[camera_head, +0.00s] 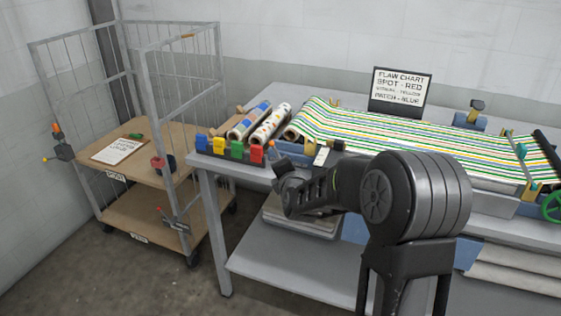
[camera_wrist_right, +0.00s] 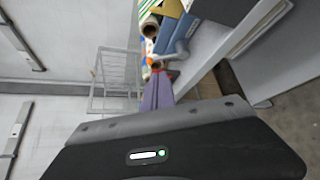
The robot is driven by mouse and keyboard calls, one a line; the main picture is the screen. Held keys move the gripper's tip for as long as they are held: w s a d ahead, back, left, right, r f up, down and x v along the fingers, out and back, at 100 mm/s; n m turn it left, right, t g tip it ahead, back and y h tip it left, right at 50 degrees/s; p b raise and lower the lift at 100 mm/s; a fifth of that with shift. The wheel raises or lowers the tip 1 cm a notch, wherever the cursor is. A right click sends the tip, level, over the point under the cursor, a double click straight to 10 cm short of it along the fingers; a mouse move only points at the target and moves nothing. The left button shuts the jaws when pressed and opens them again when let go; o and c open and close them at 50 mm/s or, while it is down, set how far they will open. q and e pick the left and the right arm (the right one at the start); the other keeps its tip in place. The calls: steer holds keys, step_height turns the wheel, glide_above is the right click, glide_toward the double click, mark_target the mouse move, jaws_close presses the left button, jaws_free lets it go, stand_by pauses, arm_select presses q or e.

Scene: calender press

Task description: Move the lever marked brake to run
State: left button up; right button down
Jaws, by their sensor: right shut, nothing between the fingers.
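A calender press (camera_head: 415,148) with striped fabric lies along the table. A small white card with print too small to read (camera_head: 322,155) stands at its left end. A grey crank-shaped handle (camera_wrist_right: 180,50), which may be the brake lever, shows on the blue end part in the right wrist view. I cannot read a brake or run mark. My right gripper (camera_head: 279,170) is shut and empty, just in front of the press's left end. In the right wrist view its fingers (camera_wrist_right: 157,90) point towards the handle; I cannot tell whether they touch it. My left gripper is not in view.
Coloured clips (camera_head: 230,149) and fabric rolls (camera_head: 268,124) sit at the table's left end, close to my gripper. A flaw chart sign (camera_head: 400,88) stands behind the press. A wire-sided trolley (camera_head: 128,165) stands to the left. A green handwheel (camera_head: 552,206) is at far right.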

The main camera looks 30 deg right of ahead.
steer(key=shift+v, duration=1.15)
